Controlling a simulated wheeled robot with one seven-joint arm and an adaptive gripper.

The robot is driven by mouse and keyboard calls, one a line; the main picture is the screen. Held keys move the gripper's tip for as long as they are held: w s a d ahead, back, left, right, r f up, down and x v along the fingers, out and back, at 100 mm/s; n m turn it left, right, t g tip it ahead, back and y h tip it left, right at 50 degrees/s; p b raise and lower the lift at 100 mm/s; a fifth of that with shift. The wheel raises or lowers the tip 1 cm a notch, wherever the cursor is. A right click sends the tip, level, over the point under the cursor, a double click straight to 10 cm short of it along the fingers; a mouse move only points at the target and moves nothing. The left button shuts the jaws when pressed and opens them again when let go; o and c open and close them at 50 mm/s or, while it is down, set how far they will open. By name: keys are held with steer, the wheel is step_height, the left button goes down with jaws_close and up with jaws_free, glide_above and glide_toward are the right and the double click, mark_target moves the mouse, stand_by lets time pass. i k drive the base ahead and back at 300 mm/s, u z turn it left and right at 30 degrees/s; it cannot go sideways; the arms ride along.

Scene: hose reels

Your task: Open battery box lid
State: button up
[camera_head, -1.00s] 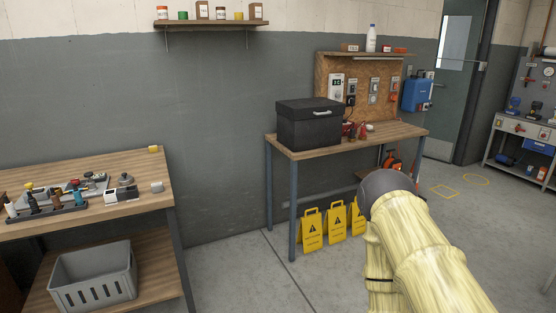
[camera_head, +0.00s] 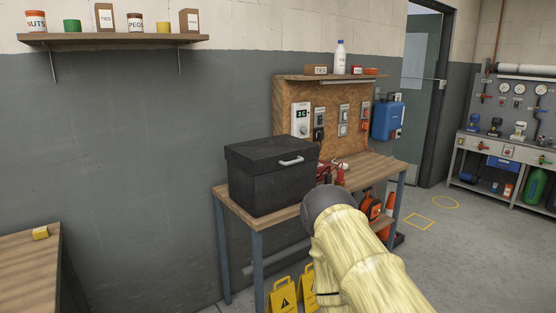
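The battery box (camera_head: 268,187) is a black box on the wooden workbench against the grey wall. Its lid (camera_head: 268,152) is down on the box, with a light handle (camera_head: 291,160) on the front. My arm, in a pale yellow sleeve with a dark rounded joint, reaches up from the bottom right and ends in the picture in front of the bench. It hides part of the bench's front. My gripper does not show in this view.
The workbench (camera_head: 240,210) also holds small red items right of the box. Yellow warning signs (camera_head: 284,296) stand below it. Another wooden table (camera_head: 25,275) is at the lower left. A wall shelf (camera_head: 120,39) holds jars. Open floor (camera_head: 470,260) lies to the right.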

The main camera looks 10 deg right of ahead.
mark_target(258, 156)
steer(key=i, duration=0.7)
steer(key=z, duration=1.9)
steer(key=i, duration=1.65)
steer(key=u, duration=1.5)
